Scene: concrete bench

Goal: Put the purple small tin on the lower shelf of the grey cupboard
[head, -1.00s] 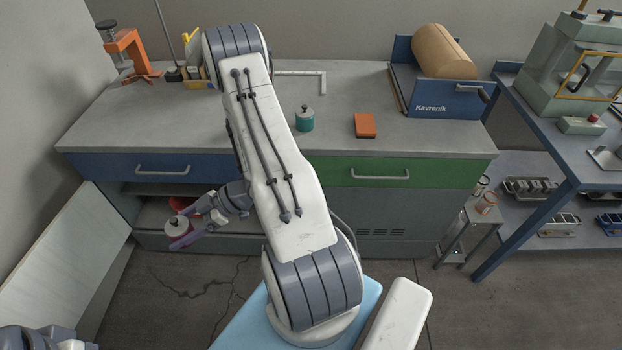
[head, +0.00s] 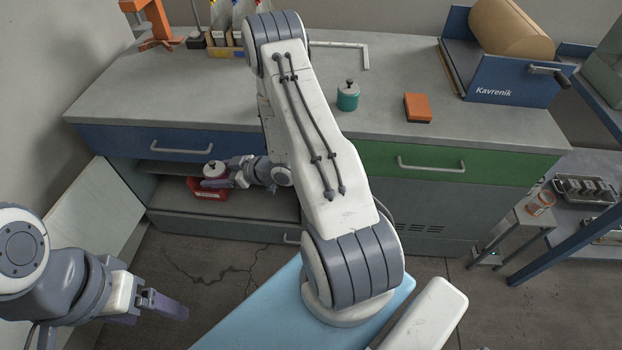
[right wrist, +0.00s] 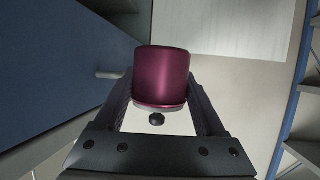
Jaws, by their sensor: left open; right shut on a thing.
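The purple small tin (right wrist: 161,78) has a pale lid with a dark knob. My right gripper (head: 216,176) is shut on it. In the head view the tin's lid (head: 214,168) shows, with the knob up, at the open left bay of the grey cupboard (head: 226,225). The tin appears in front of or above a red bin on the lower shelf (head: 265,204); I cannot tell how deep inside it is. An upper shelf (head: 165,168) runs above, under the blue drawer. My left gripper (head: 160,306) is open and empty, low at the left.
The cupboard's door (head: 85,225) stands open at the left. The red bin (head: 228,195) takes up the left part of the lower shelf; the shelf right of it looks clear. A teal tin (head: 347,97) and orange block (head: 418,107) lie on the bench top.

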